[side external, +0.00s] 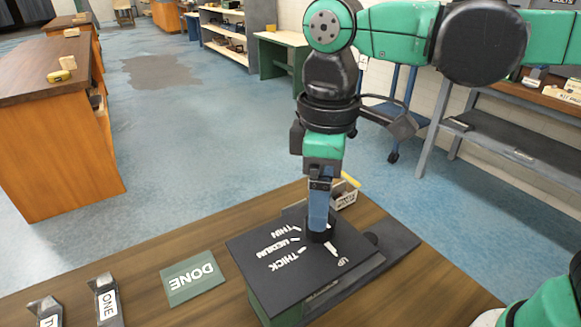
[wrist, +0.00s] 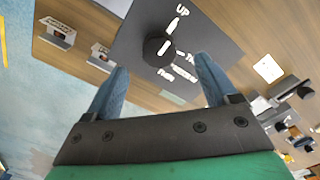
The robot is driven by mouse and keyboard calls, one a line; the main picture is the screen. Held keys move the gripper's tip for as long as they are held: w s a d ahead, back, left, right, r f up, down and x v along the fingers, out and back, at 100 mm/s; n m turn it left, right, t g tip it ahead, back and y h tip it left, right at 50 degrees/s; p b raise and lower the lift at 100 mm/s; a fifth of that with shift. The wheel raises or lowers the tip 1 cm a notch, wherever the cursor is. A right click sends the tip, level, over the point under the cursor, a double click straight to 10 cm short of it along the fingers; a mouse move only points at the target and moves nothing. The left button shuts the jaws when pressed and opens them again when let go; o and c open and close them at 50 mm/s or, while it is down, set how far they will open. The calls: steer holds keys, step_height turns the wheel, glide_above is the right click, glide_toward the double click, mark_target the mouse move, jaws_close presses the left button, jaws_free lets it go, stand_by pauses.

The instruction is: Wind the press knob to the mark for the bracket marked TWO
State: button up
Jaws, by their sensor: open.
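The press (side external: 285,285) has a dark top plate marked THIN, MEDIUM, THICK and UP around a round black knob (side external: 322,233). In the wrist view, the knob (wrist: 158,50) carries a short white line that points to the upper right, towards the UP side. My gripper (side external: 318,222) points down at the knob. In the wrist view its blue fingers (wrist: 162,64) are spread apart, with the knob between and beyond the tips; I cannot tell if they touch it. A bracket labelled ONE (side external: 107,302) stands at the front left. Another bracket (side external: 46,312) beside it shows only a T.
A green DONE mat (side external: 192,278) lies left of the press on the wooden table. A small labelled box (side external: 344,193) stands behind the press. The wrist view shows two such boxes (wrist: 55,32) (wrist: 102,56) and a white card (wrist: 268,68). The table between mat and brackets is clear.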

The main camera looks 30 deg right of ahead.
mark_target(346, 249)
steer(key=shift+f, duration=2.2)
jaws_close()
steer(key=shift+m, duration=0.3)
steer(key=m, duration=1.2)
steer(key=shift+m, duration=0.4)
